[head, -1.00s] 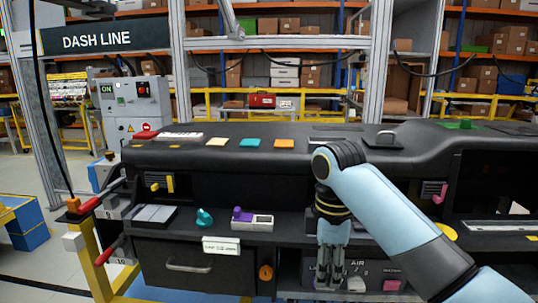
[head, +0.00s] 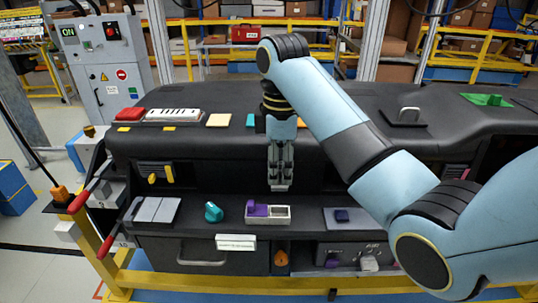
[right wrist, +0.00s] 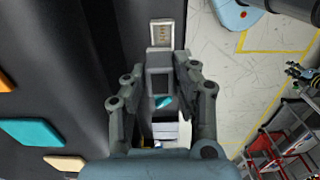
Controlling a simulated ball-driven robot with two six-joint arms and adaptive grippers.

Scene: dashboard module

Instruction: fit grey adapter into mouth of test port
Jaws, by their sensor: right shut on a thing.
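My right gripper (head: 280,186) points down in front of the dashboard, above and behind the white tray with a purple piece. It is shut on a small grey hollow piece, which I take as the grey adapter (right wrist: 159,72); in the right wrist view it sits between the fingers as a square frame. In the head view the fingers mostly hide it. Beyond it in the right wrist view is a light grey square frame with gold-brown marks (right wrist: 161,33). I cannot tell whether that is the test port. My left gripper is not in view.
The white tray (head: 281,214), a teal knob (head: 213,212) and a grey plate with a dark blue block (head: 342,215) stand on the dashboard's lower ledge. The dashboard top (head: 350,105) overhangs behind. A yellow rail (head: 190,284) runs along the front.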

